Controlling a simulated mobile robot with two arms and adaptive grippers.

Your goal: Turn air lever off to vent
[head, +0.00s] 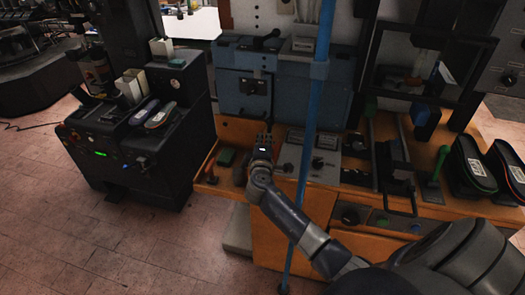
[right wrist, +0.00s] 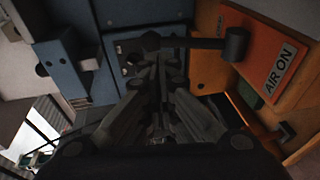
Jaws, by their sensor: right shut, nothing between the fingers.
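The air lever (right wrist: 195,43) is a black bar with a round end and a thicker cylindrical end, seen in the right wrist view. It lies across the view just beyond my fingertips, its thick end over an orange panel (right wrist: 258,45) with an "AIR ON" label (right wrist: 281,70). My right gripper (head: 265,138) is shut and empty, in front of the blue machine in the head view. Its closed fingers (right wrist: 159,62) point at the lever's round end; I cannot tell whether they touch. In the head view I cannot make out the lever near the gripper. My left gripper is not in view.
A blue upright pole (head: 317,70) stands just right of my right gripper. The blue machine (head: 235,95) is behind it. Shoes (head: 470,165) and tools crowd the orange bench (head: 270,225) to the right. A black machine (head: 185,165) stands left, with open tiled floor in front.

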